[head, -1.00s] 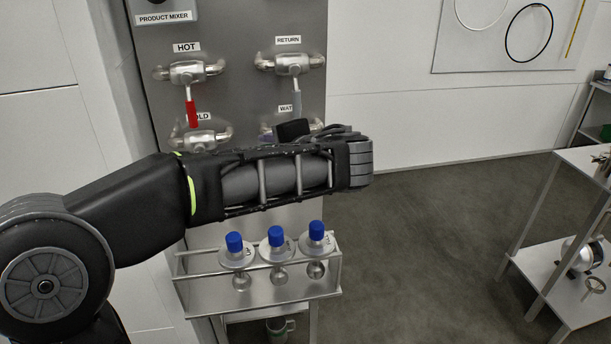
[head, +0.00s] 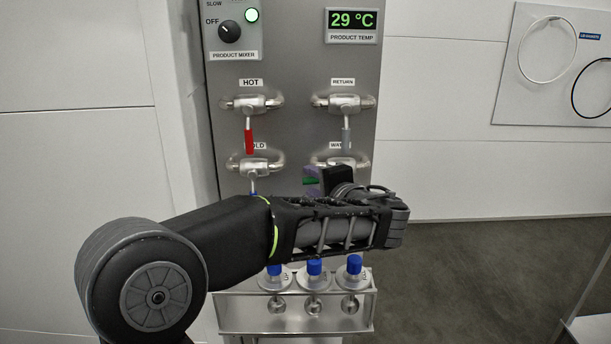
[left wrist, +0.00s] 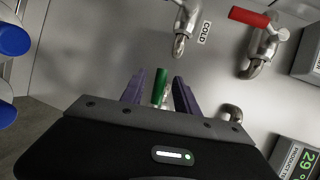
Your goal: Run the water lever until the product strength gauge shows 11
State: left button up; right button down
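The water valve (head: 333,161) is at the lower right of the valve group on the grey panel, mostly behind my left arm. Its label is partly covered. Its green lever (left wrist: 160,88) stands between the two purple fingers of my left gripper (left wrist: 161,92) in the left wrist view. A narrow gap shows on each side of the lever, so the fingers are around it, not clearly touching. In the head view, my left gripper (head: 312,180) shows only as a bit of purple and green beside the black wrist. The product strength gauge is not in view. My right gripper is not in view.
The red hot lever (head: 249,140), grey return lever (head: 346,137) and cold valve (head: 254,166) are close by. A product temperature display (head: 352,25) reads 29 °C. A rack (head: 295,317) with blue-capped flasks is below my arm.

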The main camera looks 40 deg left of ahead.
pick_arm(q)
jog(key=p+x, duration=0.1)
jog(key=x, duration=0.4)
jog(key=shift+c, duration=0.3)
jog(key=shift+s, duration=0.1)
grip_shut()
dwell(0.9)
